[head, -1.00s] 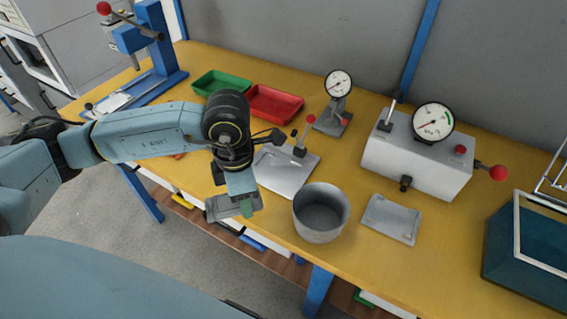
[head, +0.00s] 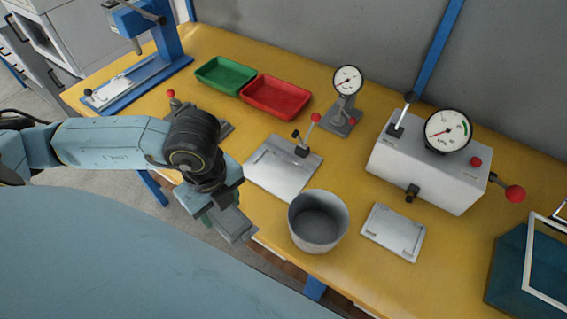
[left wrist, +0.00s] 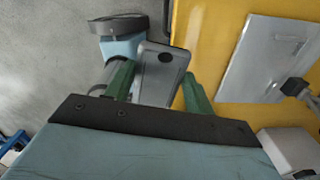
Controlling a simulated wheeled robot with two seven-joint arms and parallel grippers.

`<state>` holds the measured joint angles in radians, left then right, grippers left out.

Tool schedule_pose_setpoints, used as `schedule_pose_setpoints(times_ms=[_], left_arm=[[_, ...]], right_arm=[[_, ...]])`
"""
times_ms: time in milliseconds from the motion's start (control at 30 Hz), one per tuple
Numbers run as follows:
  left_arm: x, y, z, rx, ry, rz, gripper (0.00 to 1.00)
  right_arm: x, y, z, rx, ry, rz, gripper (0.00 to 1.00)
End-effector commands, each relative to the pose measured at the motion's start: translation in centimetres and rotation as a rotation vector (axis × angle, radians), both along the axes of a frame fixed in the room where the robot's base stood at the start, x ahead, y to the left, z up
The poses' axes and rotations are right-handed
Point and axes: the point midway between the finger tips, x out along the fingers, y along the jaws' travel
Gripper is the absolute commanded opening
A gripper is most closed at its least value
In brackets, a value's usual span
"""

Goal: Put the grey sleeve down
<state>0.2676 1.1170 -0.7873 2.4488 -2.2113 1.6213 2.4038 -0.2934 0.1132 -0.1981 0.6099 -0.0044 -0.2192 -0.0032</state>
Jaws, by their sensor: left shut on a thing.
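The grey sleeve (head: 236,224) is a flat-sided grey piece in my left gripper (head: 212,212), held out by the table's front edge. In the left wrist view the sleeve (left wrist: 158,82) sits between the two green fingers of the left gripper (left wrist: 157,88) and shows a dark round hole. Most of it lies over the floor side of the table edge there. Its lower side is hidden. My right gripper is not in view.
A grey round bin (head: 318,222) stands right of the gripper on the yellow table (head: 375,280). A grey plate fixture (head: 283,168) with a red-knobbed lever, a small grey plate (head: 393,232), a gauge box (head: 425,170), and red (head: 276,97) and green (head: 226,75) trays are around.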

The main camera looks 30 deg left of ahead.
Motion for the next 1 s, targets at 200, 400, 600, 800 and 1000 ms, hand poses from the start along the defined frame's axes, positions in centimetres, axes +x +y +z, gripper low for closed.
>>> schedule_pose_setpoints(times_ms=[200, 400, 600, 800, 1000], left_arm=[[-0.5, 0.2, 0.0, 0.003, -0.002, 0.173, 0.27], [3.1, -0.2, 0.2, 0.0, -0.008, 0.196, 0.27], [8.5, -0.6, 0.1, 0.0, -0.005, 0.194, 0.27], [13.5, -1.0, 0.1, 0.0, -0.004, 0.191, 0.27], [16.1, -1.2, 0.0, 0.002, -0.002, 0.189, 0.27]], right_arm=[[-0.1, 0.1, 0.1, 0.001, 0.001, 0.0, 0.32], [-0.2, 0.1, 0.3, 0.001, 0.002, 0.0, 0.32], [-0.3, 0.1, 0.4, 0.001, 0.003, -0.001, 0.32], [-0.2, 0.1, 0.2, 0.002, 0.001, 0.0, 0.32], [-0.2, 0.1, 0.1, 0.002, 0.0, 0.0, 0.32]])
